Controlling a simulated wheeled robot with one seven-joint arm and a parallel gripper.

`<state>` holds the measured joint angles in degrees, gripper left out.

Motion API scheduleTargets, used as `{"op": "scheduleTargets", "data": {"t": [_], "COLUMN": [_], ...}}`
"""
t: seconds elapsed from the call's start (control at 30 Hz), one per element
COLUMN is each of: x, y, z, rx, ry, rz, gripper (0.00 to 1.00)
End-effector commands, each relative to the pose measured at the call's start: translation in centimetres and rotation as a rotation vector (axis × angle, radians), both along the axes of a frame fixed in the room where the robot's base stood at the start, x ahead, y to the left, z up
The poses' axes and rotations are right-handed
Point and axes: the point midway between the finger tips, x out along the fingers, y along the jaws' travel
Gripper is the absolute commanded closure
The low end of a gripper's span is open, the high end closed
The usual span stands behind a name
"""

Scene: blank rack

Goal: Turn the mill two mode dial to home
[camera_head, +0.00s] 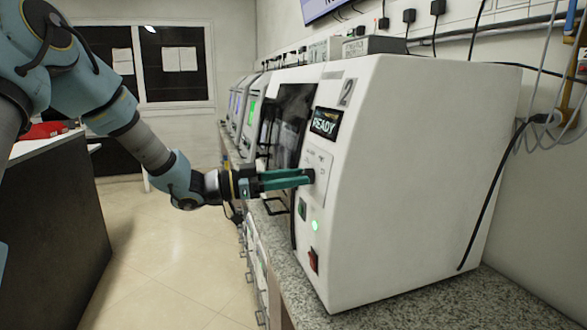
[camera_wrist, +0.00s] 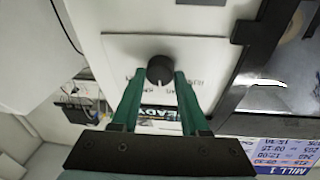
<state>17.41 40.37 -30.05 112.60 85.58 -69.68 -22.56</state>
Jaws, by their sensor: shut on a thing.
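Mill two (camera_head: 410,160) is a white machine marked with a 2, with a display (camera_head: 326,122) reading READY. Its mode dial is a round black knob (camera_wrist: 160,70) on a light front plate (camera_wrist: 205,52). Printed labels around the knob appear upside down in the wrist view and are too blurred to read; the knob's setting cannot be told. My gripper (camera_head: 306,177) reaches the front plate from the left in the head view, its green fingers hiding most of the knob. In the wrist view my gripper (camera_wrist: 160,77) has one fingertip on each side of the knob, shut on it.
Below the dial are a lit green button (camera_head: 315,225) and a red switch (camera_head: 313,260). A dark glass door (camera_head: 290,120) is left of the dial. More machines (camera_head: 245,105) line the granite counter (camera_head: 440,300). The floor (camera_head: 165,250) to the left is clear.

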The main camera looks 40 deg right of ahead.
Motion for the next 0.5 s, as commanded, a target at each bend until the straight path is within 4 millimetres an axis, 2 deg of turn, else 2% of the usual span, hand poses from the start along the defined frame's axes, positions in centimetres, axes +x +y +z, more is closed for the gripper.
{"op": "scheduleTargets", "data": {"t": [0.5], "x": [-0.30], "y": [0.15], "z": [0.29], "rx": [0.178], "ry": [0.456], "rz": [0.073], "gripper": [1.00]}}
